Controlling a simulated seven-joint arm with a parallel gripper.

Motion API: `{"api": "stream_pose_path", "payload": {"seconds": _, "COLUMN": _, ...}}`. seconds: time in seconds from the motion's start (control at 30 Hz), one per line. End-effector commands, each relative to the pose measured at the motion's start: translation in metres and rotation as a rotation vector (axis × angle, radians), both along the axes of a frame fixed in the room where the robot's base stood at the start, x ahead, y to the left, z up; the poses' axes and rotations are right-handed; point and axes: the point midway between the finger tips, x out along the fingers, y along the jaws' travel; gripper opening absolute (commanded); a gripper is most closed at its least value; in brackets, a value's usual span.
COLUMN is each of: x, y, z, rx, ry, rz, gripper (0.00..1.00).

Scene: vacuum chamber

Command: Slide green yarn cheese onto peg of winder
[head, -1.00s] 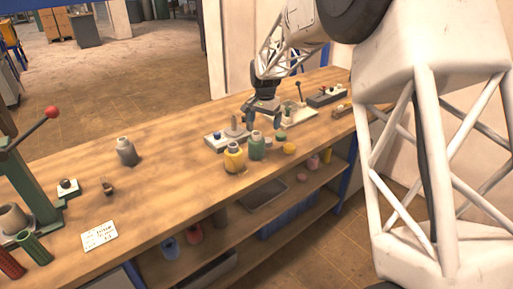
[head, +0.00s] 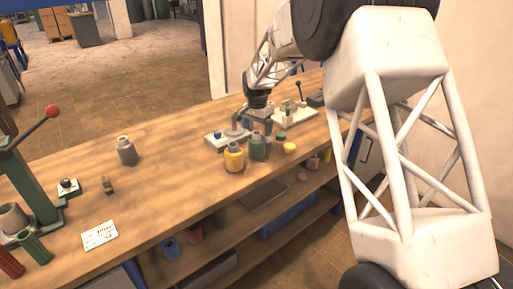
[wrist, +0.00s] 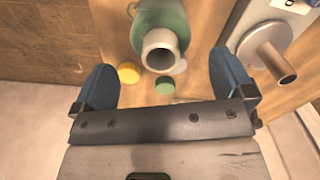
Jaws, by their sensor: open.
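A yellow disc (head: 289,148) and a small green disc (head: 281,136) lie right of the green cheese. A pale board with fittings (head: 300,118) stands farther right. A grey cheese (head: 126,152) stands at left. The bench between is mostly clear.

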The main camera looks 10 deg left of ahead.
Motion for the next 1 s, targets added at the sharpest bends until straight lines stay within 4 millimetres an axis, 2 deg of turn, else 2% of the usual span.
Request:
{"api": "stream_pose_path", "payload": {"seconds": 0.1, "x": 0.0, "y": 0.0, "z": -0.007, "rx": 0.0, "ry": 0.0, "rz": 0.0, "gripper": 1.0}}
{"api": "stream_pose_path", "payload": {"seconds": 0.57, "x": 0.0, "y": 0.0, "z": -0.013, "rx": 0.0, "ry": 0.001, "rz": 0.0, "gripper": 1.0}}
{"api": "stream_pose_path", "payload": {"seconds": 1.0, "x": 0.0, "y": 0.001, "z": -0.057, "rx": 0.0, "ry": 0.0, "rz": 0.0, "gripper": 1.0}}
